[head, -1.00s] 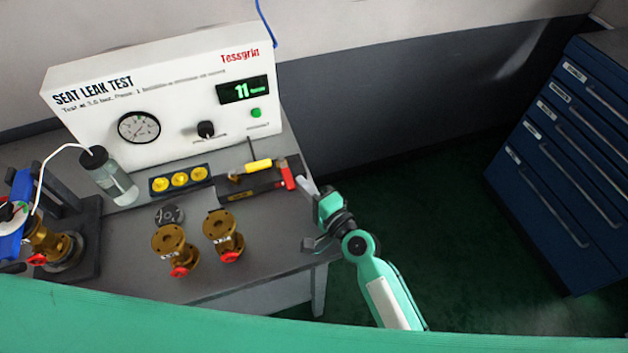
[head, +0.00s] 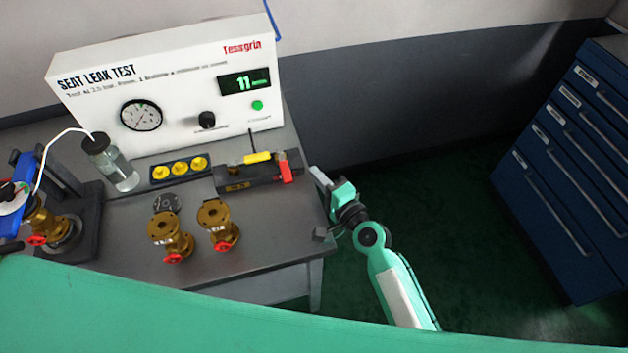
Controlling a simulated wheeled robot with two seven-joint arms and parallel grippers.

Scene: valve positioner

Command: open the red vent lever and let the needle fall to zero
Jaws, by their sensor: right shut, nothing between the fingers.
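The red vent lever (head: 285,171) hangs down at the right end of a dark block (head: 236,184) on the bench. A yellow handle (head: 257,157) lies along the top of the same block. A round gauge (head: 141,115) is on the white test panel; its needle is too small to read exactly. My right gripper (head: 317,174) is shut and empty, just right of the red lever, with a small gap between them. My left gripper is not in view.
The panel's green display (head: 244,84) reads 11. Two brass valves (head: 171,238) (head: 218,226) with red handwheels stand on the bench (head: 270,228). A bottle (head: 115,167) and a clamped valve (head: 42,222) are at left. A blue drawer cabinet (head: 560,190) stands at right.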

